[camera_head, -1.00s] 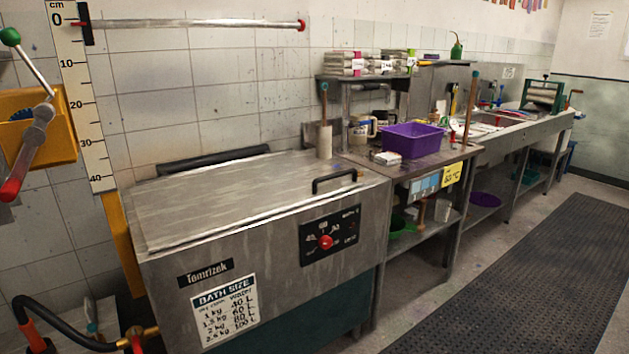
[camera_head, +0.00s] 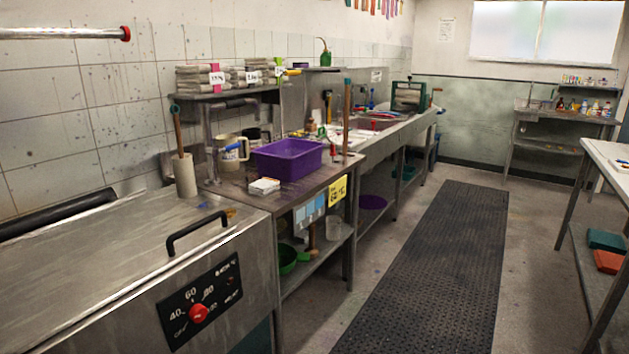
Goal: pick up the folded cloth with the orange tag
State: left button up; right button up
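Stacks of folded grey cloths stand on the raised metal shelf (camera_head: 225,94) against the tiled wall. The left stack (camera_head: 195,79) has a pink tag and a white label. A middle stack (camera_head: 250,74) shows a white label. A right stack (camera_head: 262,64) has a green tag near its right end. I cannot make out an orange tag on any of them; a small yellow-orange item (camera_head: 292,71) shows beside the right stack. Neither of my grippers is in view.
A steel bath (camera_head: 110,260) with a black lid handle stands front left. A dark mat (camera_head: 430,265) covers the open aisle. A white-topped table (camera_head: 610,160) edges the right.

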aim_at(265, 186)
jog(key=i+l+z, duration=0.1)
jog(key=i, duration=0.4)
jog(key=i+l, duration=0.25)
jog(key=i, duration=0.25)
jog(key=i+l+u, duration=0.5)
jog(key=i+l, duration=0.05)
jog(key=l, duration=0.1)
